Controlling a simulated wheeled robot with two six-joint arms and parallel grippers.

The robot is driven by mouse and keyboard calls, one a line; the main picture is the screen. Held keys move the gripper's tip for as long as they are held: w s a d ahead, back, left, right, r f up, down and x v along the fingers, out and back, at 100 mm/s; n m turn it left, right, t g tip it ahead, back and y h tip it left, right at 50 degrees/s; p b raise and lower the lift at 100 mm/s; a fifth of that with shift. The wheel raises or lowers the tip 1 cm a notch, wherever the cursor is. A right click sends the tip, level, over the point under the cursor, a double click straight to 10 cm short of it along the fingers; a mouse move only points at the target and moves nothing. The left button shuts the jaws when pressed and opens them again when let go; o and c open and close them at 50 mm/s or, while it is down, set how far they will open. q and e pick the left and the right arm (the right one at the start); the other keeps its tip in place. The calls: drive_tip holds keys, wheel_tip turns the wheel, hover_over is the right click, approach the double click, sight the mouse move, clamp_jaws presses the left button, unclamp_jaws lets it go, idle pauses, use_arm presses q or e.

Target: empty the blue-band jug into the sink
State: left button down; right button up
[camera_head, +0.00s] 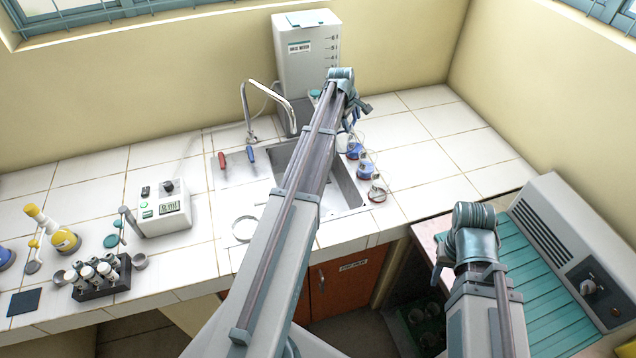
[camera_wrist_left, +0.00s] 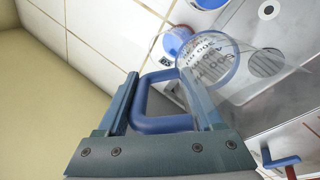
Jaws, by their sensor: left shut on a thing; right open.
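My left gripper (camera_wrist_left: 168,110) is shut on the blue handle (camera_wrist_left: 165,125) of a clear jug (camera_wrist_left: 208,62) with printed marks. In the head view the left gripper (camera_head: 350,118) is at the far right of the sink, partly hidden by my arm. The steel sink (camera_head: 345,188) is half covered by that arm; its basin and round drain (camera_wrist_left: 266,62) show beyond the jug in the left wrist view. My right gripper (camera_head: 438,262) is open and empty, low at the right near the counter's front edge.
Blue jugs (camera_head: 366,170) and a red-banded one (camera_head: 377,193) stand right of the sink. A tap (camera_head: 262,105) and a white water tank (camera_head: 305,55) stand behind. A tube rack (camera_head: 97,280) and a meter (camera_head: 160,212) are at left. The right rear counter is clear.

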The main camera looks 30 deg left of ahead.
use_arm(q)
drive_tip(key=shift+w+g+p, duration=0.35)
drive_tip(key=shift+w+g, duration=0.25)
drive_tip(key=shift+w, duration=0.2)
drive_tip(key=shift+w+r+g+p, duration=0.3)
drive_tip(key=shift+w+g+p, duration=0.1)
drive_tip(key=shift+g+p, duration=0.35)
drive_tip(key=shift+f+g+b, duration=0.3)
drive_tip(key=shift+g+b, duration=0.05)
drive_tip(key=shift+f+g, duration=0.25)
drive_tip(key=shift+g, duration=0.25)
drive_tip(key=shift+d, duration=0.1)
wheel_tip(320, 180, up, 5)
drive_tip(key=p, duration=0.5)
drive_tip(key=shift+r, duration=0.1)
